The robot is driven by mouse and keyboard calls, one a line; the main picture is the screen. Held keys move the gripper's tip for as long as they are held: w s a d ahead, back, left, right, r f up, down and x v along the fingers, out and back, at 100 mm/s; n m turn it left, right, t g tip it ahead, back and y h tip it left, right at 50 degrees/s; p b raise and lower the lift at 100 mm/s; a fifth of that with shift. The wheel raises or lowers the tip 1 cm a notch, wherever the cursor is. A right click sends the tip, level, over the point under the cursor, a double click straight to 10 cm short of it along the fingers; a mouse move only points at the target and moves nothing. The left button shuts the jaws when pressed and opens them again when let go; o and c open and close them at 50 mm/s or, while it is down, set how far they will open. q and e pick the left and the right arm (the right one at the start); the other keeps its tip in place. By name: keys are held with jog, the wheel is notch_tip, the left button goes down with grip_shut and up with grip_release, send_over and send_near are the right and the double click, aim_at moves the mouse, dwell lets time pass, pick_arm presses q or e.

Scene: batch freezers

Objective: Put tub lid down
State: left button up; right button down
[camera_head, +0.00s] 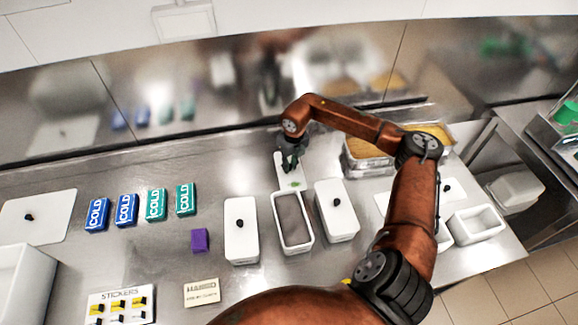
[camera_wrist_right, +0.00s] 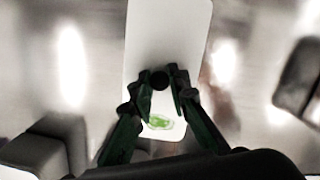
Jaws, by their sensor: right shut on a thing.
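The white tub lid (camera_head: 283,176) is just behind the open tub in the head view, with a green sticker on its near end. My right gripper (camera_head: 291,162) is over it, fingers pointing down. In the right wrist view the gripper (camera_wrist_right: 167,82) has its two fingers on either side of the black knob of the lid (camera_wrist_right: 168,35), shut on it. I cannot tell whether the lid touches the counter. The open white tub (camera_head: 307,244) holds something grey-brown. My left gripper is not in view.
Lidded white tubs stand left (camera_head: 241,247) and right (camera_head: 337,224) of the open tub. Several COLD packs (camera_head: 126,210) and a purple block (camera_head: 200,240) lie left. A metal pan (camera_head: 367,171) stands right. The steel counter (camera_head: 235,168) is clear left of the lid.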

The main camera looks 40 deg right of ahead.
aim_at(292, 173)
jog(key=c, duration=2)
grip_release()
jog(key=shift+c, duration=0.2)
jog(key=shift+o, duration=1)
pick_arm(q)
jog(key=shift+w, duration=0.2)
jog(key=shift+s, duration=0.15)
pick_arm(e)
jog(key=shift+r, duration=0.1)
jog(key=shift+r, duration=0.3)
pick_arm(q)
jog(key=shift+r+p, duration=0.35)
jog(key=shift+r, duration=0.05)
pick_arm(e)
notch_tip(292, 173, up, 11)
jog(key=s, duration=0.1)
jog(key=shift+s, duration=0.15)
jog(key=shift+a, duration=0.15)
